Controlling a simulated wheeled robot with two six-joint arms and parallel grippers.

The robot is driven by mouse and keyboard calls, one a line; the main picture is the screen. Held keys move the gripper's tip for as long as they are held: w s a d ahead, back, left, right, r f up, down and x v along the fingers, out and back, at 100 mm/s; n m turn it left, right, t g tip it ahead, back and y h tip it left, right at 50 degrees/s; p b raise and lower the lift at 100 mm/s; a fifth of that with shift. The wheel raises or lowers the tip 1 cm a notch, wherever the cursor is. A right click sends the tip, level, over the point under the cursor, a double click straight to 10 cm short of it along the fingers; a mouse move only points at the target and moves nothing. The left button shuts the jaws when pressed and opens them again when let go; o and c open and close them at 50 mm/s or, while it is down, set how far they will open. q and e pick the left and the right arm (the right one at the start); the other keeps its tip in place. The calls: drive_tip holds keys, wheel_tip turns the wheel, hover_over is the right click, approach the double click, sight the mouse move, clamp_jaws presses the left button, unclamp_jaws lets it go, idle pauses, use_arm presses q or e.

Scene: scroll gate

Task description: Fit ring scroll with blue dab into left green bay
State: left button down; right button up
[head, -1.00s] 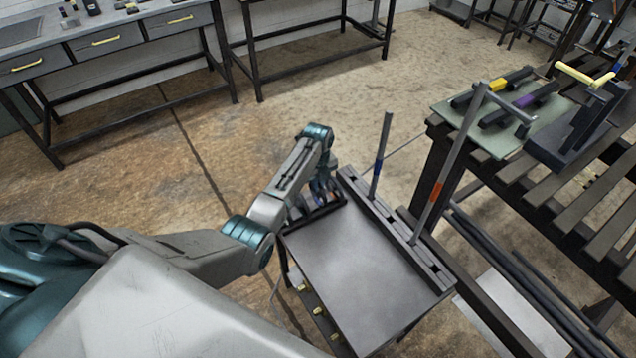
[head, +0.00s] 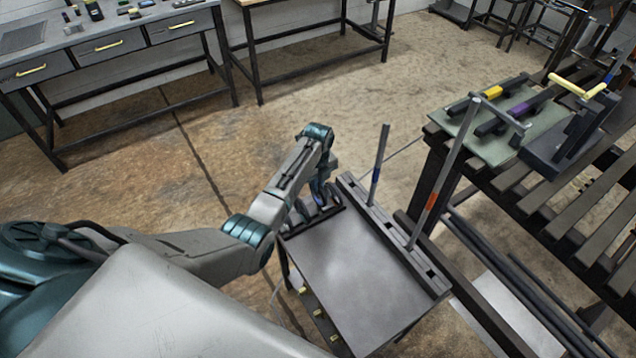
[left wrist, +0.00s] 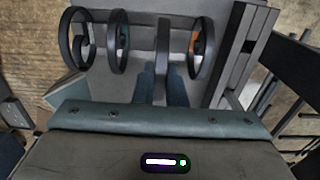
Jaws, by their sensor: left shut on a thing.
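My left gripper (head: 322,203) is at the far left corner of the small dark table (head: 345,265). In the left wrist view its fingers (left wrist: 163,82) are shut on a dark scroll (left wrist: 163,38), seen edge-on, so no dab shows on it. To its left are a ring with a teal patch inside (left wrist: 110,55) and an open curl (left wrist: 66,45). To its right is a ring with an orange patch inside (left wrist: 208,60). I cannot make out a green bay. My right gripper is not in view.
A slotted dark rail (head: 395,240) runs along the table's right edge. A blue-banded post (head: 379,150) and an orange-banded post (head: 447,165) stand in it. A slatted bench (head: 545,195) with a green mat (head: 455,125) and tools is at right. The small table's middle is clear.

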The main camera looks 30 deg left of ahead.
use_arm(q)
drive_tip(key=shift+r+p, duration=3.05)
drive_tip(key=shift+r, duration=0.35)
drive_tip(key=shift+f, duration=0.15)
